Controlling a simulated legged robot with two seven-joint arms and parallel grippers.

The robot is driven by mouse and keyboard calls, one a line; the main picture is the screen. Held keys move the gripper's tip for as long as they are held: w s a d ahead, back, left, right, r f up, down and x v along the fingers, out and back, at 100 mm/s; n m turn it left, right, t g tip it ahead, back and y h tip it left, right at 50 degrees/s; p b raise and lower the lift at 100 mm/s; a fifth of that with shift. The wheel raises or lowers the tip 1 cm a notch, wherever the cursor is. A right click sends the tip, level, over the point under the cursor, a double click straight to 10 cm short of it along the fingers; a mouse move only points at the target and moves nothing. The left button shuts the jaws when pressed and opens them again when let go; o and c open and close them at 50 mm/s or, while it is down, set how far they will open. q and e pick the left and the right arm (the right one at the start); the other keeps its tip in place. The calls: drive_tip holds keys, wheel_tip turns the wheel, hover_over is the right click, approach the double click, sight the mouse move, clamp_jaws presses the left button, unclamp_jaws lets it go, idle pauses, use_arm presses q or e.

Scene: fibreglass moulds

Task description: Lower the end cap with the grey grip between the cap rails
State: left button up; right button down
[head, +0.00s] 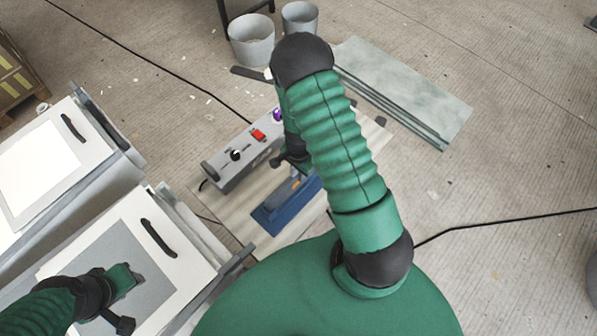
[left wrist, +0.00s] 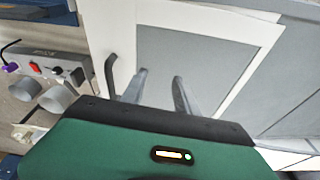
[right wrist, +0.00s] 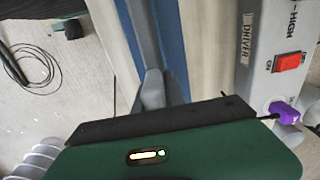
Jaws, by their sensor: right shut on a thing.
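My right gripper (head: 296,164) is over the blue mould (head: 270,216) in the head view, partly hidden by my own arm. In the right wrist view its fingers (right wrist: 153,90) are close together, shut on the end cap's grey grip; the cap itself is hard to make out. Blue strips (right wrist: 172,45) of the mould run on both sides of a grey band beyond the fingers. I cannot tell the cap rails apart from the mould, nor the cap's height over it. My left gripper (left wrist: 160,92) is open and empty above a grey panel (left wrist: 192,62) with a white border.
A grey control box (head: 240,155) with a red switch stands beside the mould on a pale board (head: 230,215). White panels with black handles (head: 158,238) are at left. Cables cross the floor.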

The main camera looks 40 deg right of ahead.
use_arm(q)
drive_tip(key=shift+f+b, duration=0.5)
drive_tip(key=shift+f, duration=0.05)
use_arm(e)
drive_tip(key=shift+f, duration=0.7)
drive_tip(key=c, duration=1.3)
unclamp_jaws()
wheel_tip(320, 180, up, 16)
drive_tip(key=shift+a+r+p, duration=0.1)
drive_tip(key=shift+r+p, duration=0.05)
drive_tip(key=shift+p, duration=0.55)
drive_tip(key=shift+r, duration=0.3)
use_arm(q)
drive_tip(key=shift+r, duration=0.7)
